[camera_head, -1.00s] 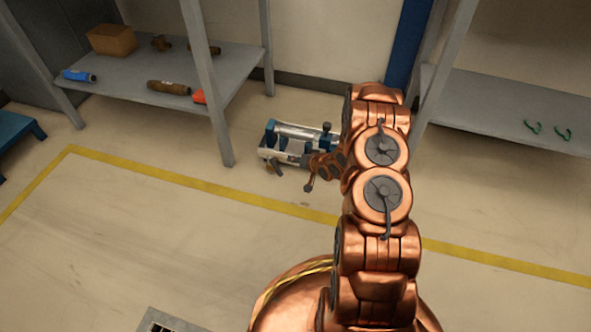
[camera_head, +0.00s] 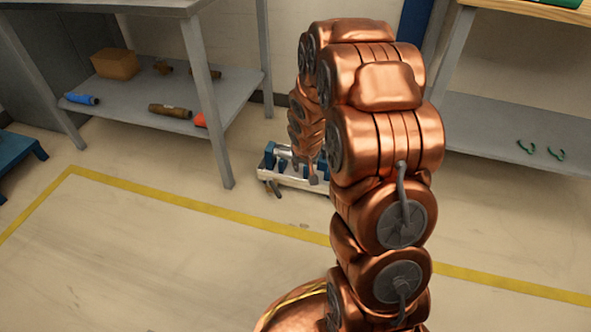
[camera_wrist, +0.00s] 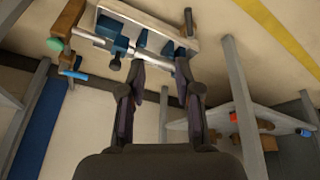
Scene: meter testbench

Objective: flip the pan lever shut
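The meter testbench (camera_head: 305,181) stands on the floor between two shelf units, partly hidden by my arm in the head view. In the wrist view its pale frame (camera_wrist: 163,31) crosses the top, with blue clamps and a silver pipe. A brown bracket (camera_wrist: 68,20) is at its left end. A green round knob (camera_wrist: 54,44) and a blue-tipped rod (camera_wrist: 73,74) show there; I cannot tell which part is the pan lever. My gripper (camera_wrist: 159,67) is open, its two fingers apart, the tips below the pipe in the picture. I see nothing held. Contact is unclear.
A shelf unit (camera_head: 232,95) with a box, tools and pipe pieces stands left of the testbench. Another shelf (camera_head: 480,125) with green hooks is at the right.

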